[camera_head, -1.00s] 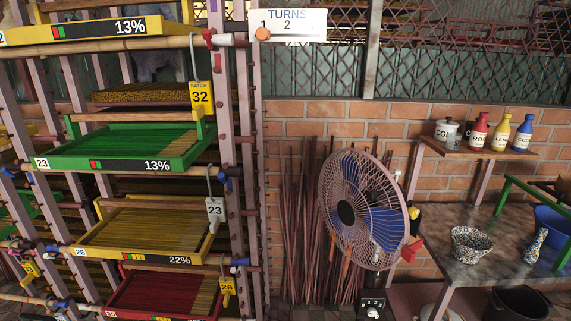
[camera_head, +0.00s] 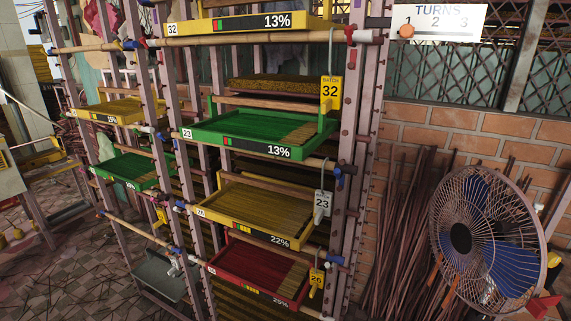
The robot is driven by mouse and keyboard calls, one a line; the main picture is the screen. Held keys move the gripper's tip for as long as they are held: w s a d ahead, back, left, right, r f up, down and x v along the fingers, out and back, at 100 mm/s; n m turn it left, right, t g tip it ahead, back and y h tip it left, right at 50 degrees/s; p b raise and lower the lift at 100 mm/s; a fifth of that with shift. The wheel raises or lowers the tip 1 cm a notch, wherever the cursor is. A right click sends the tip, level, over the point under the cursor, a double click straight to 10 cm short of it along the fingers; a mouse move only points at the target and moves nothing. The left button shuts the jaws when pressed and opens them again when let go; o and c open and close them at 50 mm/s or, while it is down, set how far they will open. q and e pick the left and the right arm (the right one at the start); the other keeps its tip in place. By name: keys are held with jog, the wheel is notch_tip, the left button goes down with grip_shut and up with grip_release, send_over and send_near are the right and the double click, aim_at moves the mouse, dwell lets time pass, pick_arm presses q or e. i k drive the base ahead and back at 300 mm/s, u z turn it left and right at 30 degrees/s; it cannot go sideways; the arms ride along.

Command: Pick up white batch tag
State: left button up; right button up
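The white batch tag (camera_head: 323,204), marked 23, hangs on a hook from the right side of the rack, at the right front corner of the yellow tray (camera_head: 255,212) labelled 22%. A yellow tag (camera_head: 330,94) marked 32 hangs above it beside the green tray (camera_head: 250,133). Another yellow tag (camera_head: 317,278), marked 26, hangs below it beside the red tray (camera_head: 255,268).
The rack (camera_head: 361,160) holds several trays, with bamboo poles jutting out at its front. A fan (camera_head: 487,238) and a bundle of sticks (camera_head: 405,225) stand to the right. Tiled floor (camera_head: 75,265) shows at the lower left.

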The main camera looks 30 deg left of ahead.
aim_at(176, 265)
jog(key=u, duration=2.35)
jog(key=k, duration=1.35)
jog(key=u, duration=0.8)
jog(key=i, duration=1.3)
jog(key=u, duration=0.2)
jog(key=i, duration=2.4)
jog(key=z, duration=0.35)
jog(key=i, duration=1.5)
jog(key=z, duration=1.85)
jog(key=i, duration=1.05)
jog(key=z, duration=1)
